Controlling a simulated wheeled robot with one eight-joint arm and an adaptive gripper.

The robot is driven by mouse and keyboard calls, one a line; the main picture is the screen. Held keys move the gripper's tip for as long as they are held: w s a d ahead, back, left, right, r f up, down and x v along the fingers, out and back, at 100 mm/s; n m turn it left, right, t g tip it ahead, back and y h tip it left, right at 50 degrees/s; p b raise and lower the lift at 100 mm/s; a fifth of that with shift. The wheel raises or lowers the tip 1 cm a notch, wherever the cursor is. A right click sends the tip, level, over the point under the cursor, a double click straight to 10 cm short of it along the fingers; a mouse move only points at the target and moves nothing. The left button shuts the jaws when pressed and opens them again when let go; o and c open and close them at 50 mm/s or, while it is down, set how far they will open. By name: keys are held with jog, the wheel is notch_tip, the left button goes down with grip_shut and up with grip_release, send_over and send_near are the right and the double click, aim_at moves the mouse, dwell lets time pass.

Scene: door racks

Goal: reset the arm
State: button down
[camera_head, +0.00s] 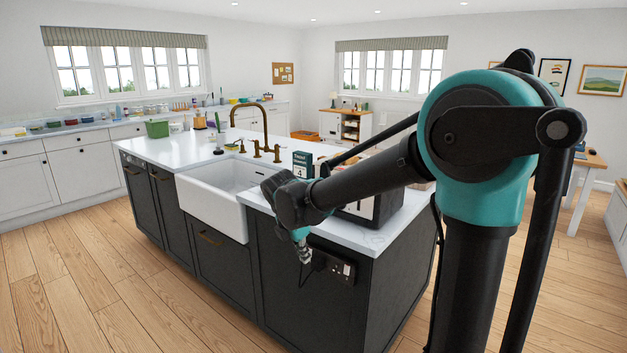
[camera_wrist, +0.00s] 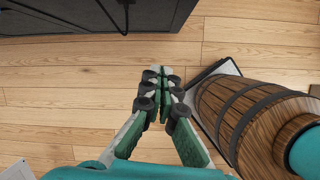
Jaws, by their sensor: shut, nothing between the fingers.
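My gripper (camera_head: 305,254) hangs at the end of my arm, pointing down in front of the dark kitchen island (camera_head: 277,289), near its socket panel. In the wrist view my gripper (camera_wrist: 160,72) has its green fingers together at the tips with nothing between them. Below it is bare wooden floor (camera_wrist: 60,100). My arm is bent, its forearm reaching left across the island's near right corner and hiding part of the worktop.
A white sink (camera_head: 212,205) with a brass tap (camera_head: 262,125) is set into the island. A wooden barrel (camera_wrist: 240,115) stands close on the right in the wrist view. A dark cabinet edge (camera_wrist: 90,14) lies along the top. Floor is free left of the island.

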jog(key=s+d+f+m, duration=0.3)
jog(key=s+d+m, duration=0.2)
jog(key=d+m, duration=0.2)
jog(key=s+d+f+m+y, duration=0.1)
jog(key=s+d+f+m, duration=0.3)
jog(key=m, duration=0.6)
jog(key=s+d+f+m+t+y, duration=0.1)
jog(key=s+d+f+m, duration=0.3)
jog(key=s+d+m, duration=0.4)
jog(key=d+m, duration=0.1)
jog(key=d, duration=0.2)
jog(key=shift+f, duration=0.25)
